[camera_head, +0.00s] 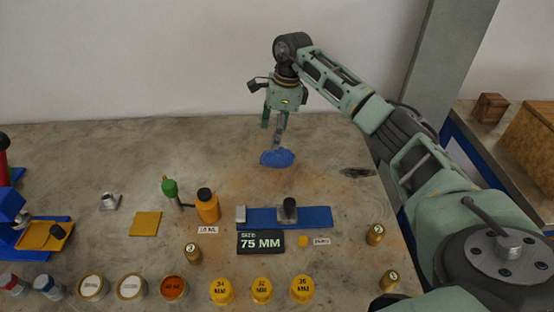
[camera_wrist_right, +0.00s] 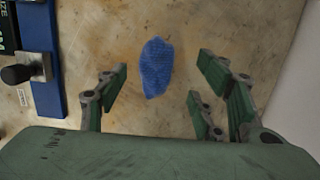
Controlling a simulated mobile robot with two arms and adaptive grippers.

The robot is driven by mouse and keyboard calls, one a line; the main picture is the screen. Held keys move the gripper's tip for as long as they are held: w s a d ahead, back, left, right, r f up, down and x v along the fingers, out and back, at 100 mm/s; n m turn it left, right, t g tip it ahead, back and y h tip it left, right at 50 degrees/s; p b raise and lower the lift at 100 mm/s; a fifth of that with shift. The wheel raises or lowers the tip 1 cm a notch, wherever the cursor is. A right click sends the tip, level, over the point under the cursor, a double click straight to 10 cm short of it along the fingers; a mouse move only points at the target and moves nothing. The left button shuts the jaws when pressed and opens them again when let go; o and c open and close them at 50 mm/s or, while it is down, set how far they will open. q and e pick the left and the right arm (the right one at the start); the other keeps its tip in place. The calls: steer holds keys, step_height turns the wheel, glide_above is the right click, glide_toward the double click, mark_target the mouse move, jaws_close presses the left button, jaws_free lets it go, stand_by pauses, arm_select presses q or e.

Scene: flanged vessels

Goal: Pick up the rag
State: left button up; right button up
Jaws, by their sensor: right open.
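The rag (camera_head: 278,158) is a small crumpled blue cloth lying on the workbench toward the back. In the right wrist view the rag (camera_wrist_right: 156,68) lies ahead of the fingers, roughly between them and nearer the left finger. I cannot tell whether a fingertip touches the rag. My left gripper is not in either view.
A blue fixture (camera_head: 320,217) with a black knob stands in front of the rag. An orange bottle (camera_head: 208,207) and a green-topped bottle (camera_head: 170,189) stand left of it. Several labelled caps and jars line the front. The bench (camera_head: 110,150) is clear around the rag.

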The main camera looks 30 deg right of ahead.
mark_target(278, 154)
steer(key=shift+s+d, duration=0.25)
steer(key=shift+d, duration=0.45)
steer(key=shift+s+d+f, duration=0.1)
steer(key=shift+f, duration=0.05)
steer(key=f+p, duration=0.1)
steer(key=f, duration=0.2)
steer(key=a+f, duration=0.1)
steer(key=f, duration=0.2)
steer(key=shift+s+a+p, duration=0.1)
steer(key=shift+s+p, duration=0.1)
steer(key=shift+p, duration=0.15)
steer(key=shift+w+f, duration=0.1)
steer(key=shift+f, duration=0.4)
steer(key=c, duration=1.2)
steer(key=shift+r, duration=0.1)
